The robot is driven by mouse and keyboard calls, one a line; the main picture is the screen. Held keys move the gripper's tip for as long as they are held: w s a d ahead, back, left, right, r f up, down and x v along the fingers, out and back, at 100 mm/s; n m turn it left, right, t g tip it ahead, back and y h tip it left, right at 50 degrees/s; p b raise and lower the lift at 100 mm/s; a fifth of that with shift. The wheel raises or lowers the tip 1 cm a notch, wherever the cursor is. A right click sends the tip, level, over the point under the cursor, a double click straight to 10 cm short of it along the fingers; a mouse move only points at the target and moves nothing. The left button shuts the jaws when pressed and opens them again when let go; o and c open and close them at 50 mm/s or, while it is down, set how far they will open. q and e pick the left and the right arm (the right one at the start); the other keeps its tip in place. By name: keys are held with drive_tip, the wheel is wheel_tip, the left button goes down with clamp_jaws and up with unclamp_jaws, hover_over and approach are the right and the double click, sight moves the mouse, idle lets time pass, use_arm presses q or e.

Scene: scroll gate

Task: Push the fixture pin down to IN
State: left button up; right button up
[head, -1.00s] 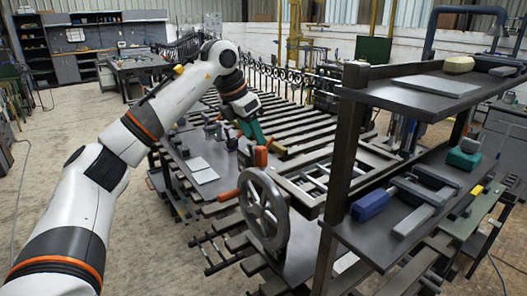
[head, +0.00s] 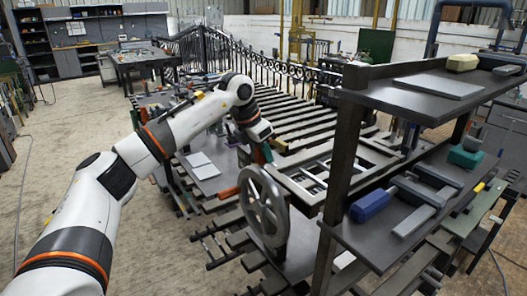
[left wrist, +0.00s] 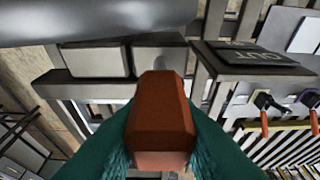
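The fixture pin shows as an orange-red block-shaped grip (left wrist: 161,118) in the left wrist view. The green fingers of my left gripper (left wrist: 160,150) lie against both its sides, so the gripper looks shut on it. In the head view my left gripper (head: 264,152) is low behind the handwheel, beside the slatted bench, and hides the pin. A dark plate (left wrist: 255,54) with the word OUT stands right of the pin in the left wrist view; its other lettering is too small to read. The pin's lower end is hidden. My right gripper is not in view.
A grey handwheel (head: 264,207) with an orange handle (head: 228,193) stands in front of my left gripper. A dark shelf rack (head: 340,190) with tools stands at the right. A gate-like frame (head: 312,172) lies on the slatted bench. Open floor (head: 60,160) lies at the left.

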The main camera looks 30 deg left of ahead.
sight(264, 163)
use_arm(q)
clamp_jaws()
drive_tip(key=shift+f+b, duration=0.95)
drive_tip(key=shift+f, duration=0.85)
drive_tip(key=o, duration=0.7)
unclamp_jaws()
drive_tip(key=shift+w, duration=0.1)
drive_tip(key=b+v, duration=0.1)
drive_tip(key=v, duration=1.1)
